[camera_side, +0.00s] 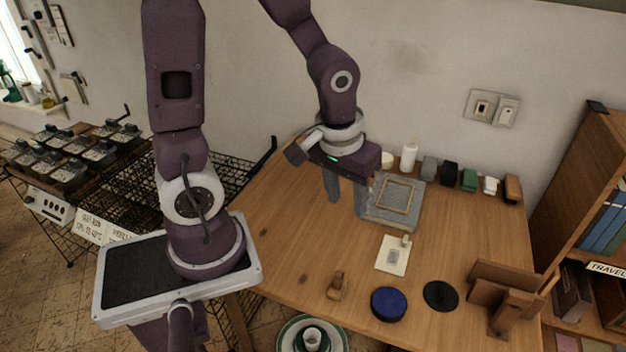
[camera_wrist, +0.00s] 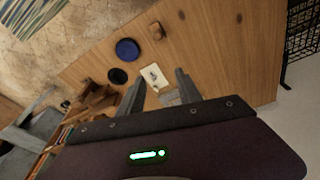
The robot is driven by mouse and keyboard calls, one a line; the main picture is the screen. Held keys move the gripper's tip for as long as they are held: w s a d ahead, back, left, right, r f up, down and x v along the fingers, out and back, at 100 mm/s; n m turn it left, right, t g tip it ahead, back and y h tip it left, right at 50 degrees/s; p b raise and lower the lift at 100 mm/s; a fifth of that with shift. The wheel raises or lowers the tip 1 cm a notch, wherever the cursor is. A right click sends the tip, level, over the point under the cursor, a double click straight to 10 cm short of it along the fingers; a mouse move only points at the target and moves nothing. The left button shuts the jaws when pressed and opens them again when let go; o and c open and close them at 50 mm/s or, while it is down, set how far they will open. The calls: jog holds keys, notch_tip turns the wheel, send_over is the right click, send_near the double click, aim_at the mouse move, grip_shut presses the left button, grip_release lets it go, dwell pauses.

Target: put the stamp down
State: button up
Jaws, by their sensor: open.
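A small brown wooden piece that looks like a stamp (camera_side: 337,287) stands on the table near its front edge; it also shows at the top of the wrist view (camera_wrist: 155,31). A round blue pad (camera_side: 389,304) and a flat black disc (camera_side: 440,295) lie to its right. A cream card (camera_side: 391,257) with a grey mark lies behind them, with a small pale object (camera_side: 406,241) at its far corner. My gripper (camera_side: 346,196) is open and empty above the table, left of the grey tray, well away from the stamp. Its fingers (camera_wrist: 160,88) also show in the wrist view.
A grey tray (camera_side: 375,216) with a thin wooden frame (camera_side: 398,195) lies behind the card. Several small items and a white bottle (camera_side: 409,156) line the back edge. A wooden holder (camera_side: 503,292) stands at right, beside a bookshelf (camera_side: 583,160). The table's left part is clear.

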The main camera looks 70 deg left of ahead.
jog(key=s+d+r+m+t, duration=0.3)
jog(key=s+r+m, duration=0.2)
jog(key=s+r, duration=0.5)
notch_tip(320, 180, up, 3)
jog(key=shift+d+r+m+t+h, duration=0.1)
jog(key=shift+d+m+t+h, duration=0.1)
jog(key=shift+m+t+h, duration=0.15)
